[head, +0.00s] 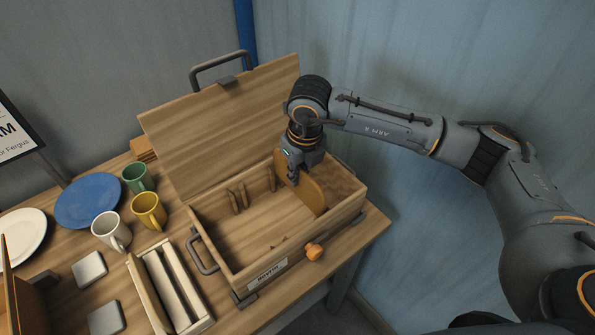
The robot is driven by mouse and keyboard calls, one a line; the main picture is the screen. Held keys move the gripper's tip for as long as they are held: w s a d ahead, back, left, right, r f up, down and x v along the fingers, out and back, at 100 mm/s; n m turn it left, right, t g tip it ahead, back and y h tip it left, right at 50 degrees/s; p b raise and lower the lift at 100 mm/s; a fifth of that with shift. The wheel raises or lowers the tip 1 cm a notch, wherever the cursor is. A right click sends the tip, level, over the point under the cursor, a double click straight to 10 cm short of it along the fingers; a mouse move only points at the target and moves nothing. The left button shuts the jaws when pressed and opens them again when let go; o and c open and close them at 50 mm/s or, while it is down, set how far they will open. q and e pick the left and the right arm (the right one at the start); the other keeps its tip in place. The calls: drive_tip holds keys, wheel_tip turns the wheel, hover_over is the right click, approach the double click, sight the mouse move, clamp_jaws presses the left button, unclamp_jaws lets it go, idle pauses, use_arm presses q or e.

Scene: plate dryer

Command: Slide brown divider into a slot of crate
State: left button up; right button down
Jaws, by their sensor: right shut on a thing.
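An open wooden crate (218,262) stands on the table with its lid (225,120) tilted up at the back. My right gripper (294,178) is over the right part of the crate, pointing down. It is shut on the brown divider (312,197), a thin board with a rounded corner. The divider stands upright inside the crate, right of the middle. Several small slot ribs (238,197) show on the crate's back wall. Whether the divider's edges sit in a slot cannot be told. My left gripper is not in view.
Left of the crate are a white mug (110,231), a yellow mug (149,211), a green mug (138,178), a blue plate (88,201) and a white plate (20,238). A narrow wooden box (202,322) lies in front.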

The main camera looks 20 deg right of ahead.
sight(297, 194)
drive_tip(key=shift+f+b, duration=2.75)
drive_tip(key=shift+f, duration=0.4)
drive_tip(key=c, duration=1.4)
unclamp_jaws()
drive_tip(key=shift+r, duration=0.1)
wheel_tip(297, 194, up, 10)
drive_tip(key=shift+f, duration=0.1)
drive_tip(key=shift+s, duration=0.1)
